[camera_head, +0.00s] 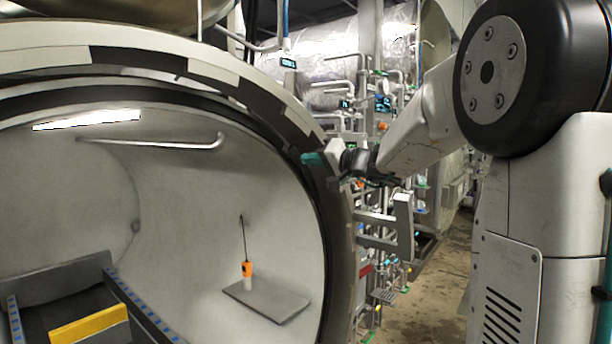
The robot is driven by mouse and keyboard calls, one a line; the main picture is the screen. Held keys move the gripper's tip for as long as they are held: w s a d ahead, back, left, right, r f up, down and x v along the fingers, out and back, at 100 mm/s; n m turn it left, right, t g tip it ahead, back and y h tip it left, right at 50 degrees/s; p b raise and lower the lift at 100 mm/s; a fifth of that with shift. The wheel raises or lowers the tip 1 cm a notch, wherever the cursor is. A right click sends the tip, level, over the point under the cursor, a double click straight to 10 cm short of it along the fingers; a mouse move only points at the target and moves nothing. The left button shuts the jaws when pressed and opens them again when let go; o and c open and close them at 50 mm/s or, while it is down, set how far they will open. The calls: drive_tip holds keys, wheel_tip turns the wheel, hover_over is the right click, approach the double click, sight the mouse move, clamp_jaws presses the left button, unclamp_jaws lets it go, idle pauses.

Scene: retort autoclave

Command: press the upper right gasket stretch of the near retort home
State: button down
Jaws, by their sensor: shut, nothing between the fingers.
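The near retort (225,200) fills the left of the view with its round mouth open. A dark gasket ring (262,124) runs round the mouth inside the outer flange. A small teal piece (314,159) shows at the upper right of the rim; I cannot tell whether it is part of the gasket or lies on it. My gripper (328,165) is shut and empty, at the upper right of the rim next to the teal piece. Whether it touches the gasket cannot be made out. The rim right behind my gripper is partly hidden.
Inside the retort are a thin bent pipe (160,144), an orange-capped probe (247,269) on a grey shelf (266,300), and rails with a yellow block (88,327). A grey bracket (402,227) juts out right of the mouth. Pipes and valves crowd behind; floor (432,275) shows clear.

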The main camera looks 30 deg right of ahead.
drive_tip(key=shift+x, duration=1.6)
drive_tip(key=shift+s, duration=0.1)
drive_tip(key=v, duration=0.9)
drive_tip(key=shift+s+d, duration=0.15)
drive_tip(key=shift+s, duration=0.25)
idle(0.5)
